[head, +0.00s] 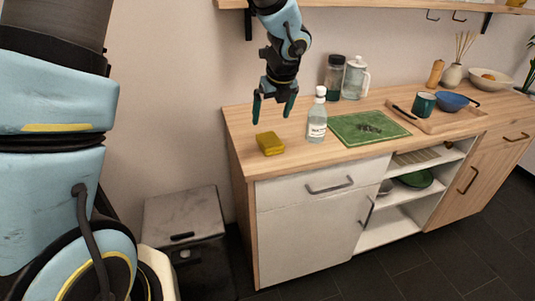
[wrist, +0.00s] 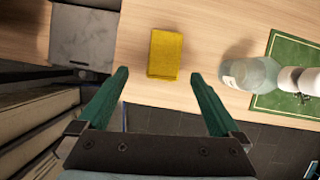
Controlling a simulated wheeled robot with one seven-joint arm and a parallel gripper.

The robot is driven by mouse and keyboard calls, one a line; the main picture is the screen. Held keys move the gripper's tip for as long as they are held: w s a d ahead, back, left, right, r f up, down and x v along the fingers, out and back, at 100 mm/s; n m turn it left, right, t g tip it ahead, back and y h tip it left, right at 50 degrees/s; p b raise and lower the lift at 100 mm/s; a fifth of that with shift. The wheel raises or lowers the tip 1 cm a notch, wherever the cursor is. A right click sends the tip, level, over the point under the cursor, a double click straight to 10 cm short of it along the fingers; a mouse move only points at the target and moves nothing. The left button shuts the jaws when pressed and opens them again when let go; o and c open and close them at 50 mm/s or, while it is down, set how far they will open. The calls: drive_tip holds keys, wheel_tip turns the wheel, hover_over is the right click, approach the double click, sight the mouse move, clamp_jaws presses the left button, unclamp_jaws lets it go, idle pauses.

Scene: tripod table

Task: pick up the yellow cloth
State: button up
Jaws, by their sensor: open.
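The yellow cloth (head: 270,144) is a small folded block lying flat on the left end of the wooden counter, near its front edge. In the wrist view the cloth (wrist: 166,54) is in plain sight, beyond the fingertips and roughly centred between them. My gripper (head: 274,106) is open and empty, pointing down above the counter over the cloth, clearly apart from it. Its two green fingers also show in the wrist view (wrist: 160,77). Nothing hides the cloth.
A clear bottle (head: 317,118) stands just right of the cloth, beside a green cutting board (head: 368,127). A dark-lidded jar (head: 334,78) and a glass pitcher (head: 355,79) stand behind. A wooden tray (head: 440,124) is farther right. A grey bin (head: 185,215) stands left of the counter.

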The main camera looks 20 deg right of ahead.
sight(270, 139)
drive_tip(key=shift+m, duration=0.3)
drive_tip(key=x, duration=0.3)
drive_tip(key=p+x, duration=0.1)
drive_tip(key=x, duration=0.3)
drive_tip(key=d+x, duration=0.1)
drive_tip(key=x, duration=0.2)
drive_tip(key=shift+f+p, duration=0.3)
drive_tip(key=shift+f, duration=0.1)
drive_tip(key=shift+f, duration=0.25)
drive_tip(key=c, duration=1.2)
drive_tip(key=shift+o, duration=0.2)
wheel_tip(270, 139, up, 11)
drive_tip(key=shift+f+b, duration=0.2)
drive_tip(key=shift+b, duration=0.1)
